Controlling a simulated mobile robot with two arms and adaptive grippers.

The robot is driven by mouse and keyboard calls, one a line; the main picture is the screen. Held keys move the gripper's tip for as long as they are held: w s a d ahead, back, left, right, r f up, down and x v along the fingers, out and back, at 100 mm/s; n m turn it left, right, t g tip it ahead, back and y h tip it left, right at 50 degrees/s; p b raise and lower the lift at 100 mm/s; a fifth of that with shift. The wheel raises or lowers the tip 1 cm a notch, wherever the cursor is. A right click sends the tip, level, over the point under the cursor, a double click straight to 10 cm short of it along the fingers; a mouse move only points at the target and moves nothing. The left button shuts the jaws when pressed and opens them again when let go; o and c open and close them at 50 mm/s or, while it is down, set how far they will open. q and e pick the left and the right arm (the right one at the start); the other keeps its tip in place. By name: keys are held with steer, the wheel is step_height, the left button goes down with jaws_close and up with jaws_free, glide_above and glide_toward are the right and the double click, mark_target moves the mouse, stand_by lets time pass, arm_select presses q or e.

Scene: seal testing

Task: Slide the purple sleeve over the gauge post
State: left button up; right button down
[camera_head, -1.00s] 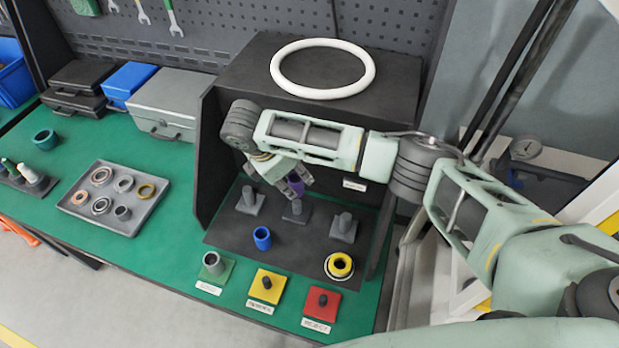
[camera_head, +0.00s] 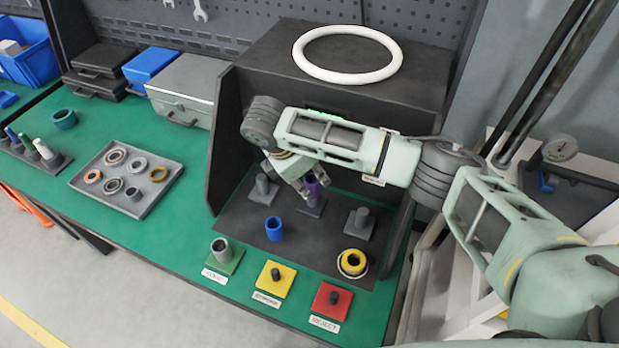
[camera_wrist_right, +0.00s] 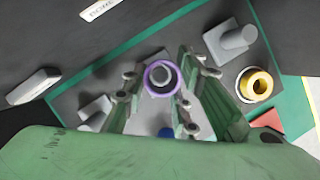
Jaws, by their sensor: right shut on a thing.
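The purple sleeve (camera_head: 313,185) is held upright in my right gripper (camera_head: 308,188), over the middle grey gauge post (camera_head: 312,207). In the right wrist view, the fingers of the gripper (camera_wrist_right: 160,88) are shut on opposite sides of the sleeve (camera_wrist_right: 148,82). The grey post top (camera_wrist_right: 161,75) shows through the sleeve's opening, roughly centred. How far down the sleeve sits on the post cannot be told; the fingers partly hide it. My left gripper is out of view.
Two other grey posts stand left (camera_head: 262,189) and right (camera_head: 358,223). A blue sleeve (camera_head: 274,229) and a yellow ring (camera_head: 352,262) are in front. Dark walls (camera_head: 222,140) and a shelf top (camera_head: 345,85) enclose the post area. Green, yellow and red pads line the front.

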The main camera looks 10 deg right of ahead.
steer(key=shift+f, duration=0.1)
steer(key=shift+f, duration=0.3)
steer(key=c, duration=1.3)
jaws_free()
steer(key=shift+c, duration=0.2)
step_height(320, 180, up, 5)
steer(key=p, duration=0.5)
steer(key=shift+p, duration=0.3)
